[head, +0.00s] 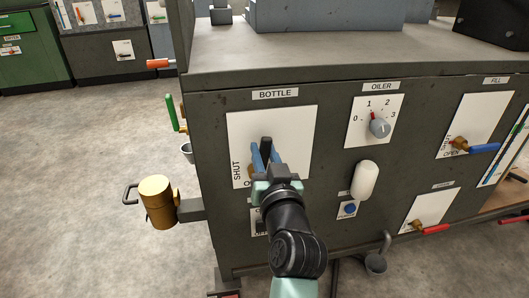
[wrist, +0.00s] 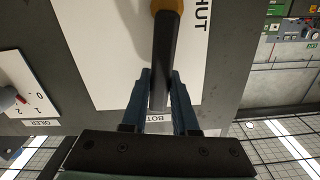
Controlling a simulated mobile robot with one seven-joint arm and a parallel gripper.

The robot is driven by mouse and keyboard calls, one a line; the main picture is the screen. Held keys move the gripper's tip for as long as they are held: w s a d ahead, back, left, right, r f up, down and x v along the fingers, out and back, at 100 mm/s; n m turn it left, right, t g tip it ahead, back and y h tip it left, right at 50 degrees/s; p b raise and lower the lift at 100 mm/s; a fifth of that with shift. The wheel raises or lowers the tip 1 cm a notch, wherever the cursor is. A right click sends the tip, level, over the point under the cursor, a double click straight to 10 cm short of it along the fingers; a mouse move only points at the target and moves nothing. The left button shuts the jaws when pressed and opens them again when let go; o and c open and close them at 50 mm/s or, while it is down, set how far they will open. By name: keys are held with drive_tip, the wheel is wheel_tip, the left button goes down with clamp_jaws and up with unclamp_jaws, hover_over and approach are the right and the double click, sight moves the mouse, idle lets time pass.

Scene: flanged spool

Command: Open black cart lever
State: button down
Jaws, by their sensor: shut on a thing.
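The black lever (head: 266,145) is on the white plate (head: 300,122) under the BOTTLE label, on the front of the dark grey cabinet. It stands upright on the plate, beside the word SHUT. In the wrist view the black lever (wrist: 163,50) runs from a brass pivot (wrist: 168,5) to between my fingers. My gripper (head: 265,158) is shut on the lever near its free end, with one blue finger on each side. The wrist view also shows my gripper (wrist: 160,85) around it.
Right of the plate are an OILER knob (head: 380,127), a white bulb (head: 365,180) and a blue-handled FILL lever (head: 484,148). A red-handled lever (head: 434,229) is lower right. A brass cup (head: 158,202) juts out at left. The floor at left is open.

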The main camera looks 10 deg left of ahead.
drive_tip(key=c, duration=0.7)
unclamp_jaws()
drive_tip(key=p+v, duration=0.3)
drive_tip(key=v, duration=1)
drive_tip(key=shift+r, duration=0.1)
wheel_tip(320, 180, up, 23)
drive_tip(key=t+h+p, duration=0.1)
drive_tip(key=t+p, duration=0.2)
drive_tip(key=t, duration=0.1)
drive_tip(key=s+d+r+m+t+h+p, duration=0.1)
drive_tip(key=s+r+t+h, duration=0.3)
drive_tip(key=r, duration=0.7)
drive_tip(key=s+d+r+t+p, duration=0.1)
drive_tip(key=s+r+t, duration=0.1)
drive_tip(key=s+r, duration=0.6)
drive_tip(key=shift+m+h, duration=0.3)
drive_tip(key=r+p, duration=1.2)
drive_tip(key=r, duration=0.1)
drive_tip(key=w+r+p, duration=0.1)
drive_tip(key=r+p, duration=1.2)
drive_tip(key=w+r+p, duration=0.1)
drive_tip(key=r+p, duration=1.2)
drive_tip(key=r, duration=0.1)
drive_tip(key=shift+w+a, duration=0.1)
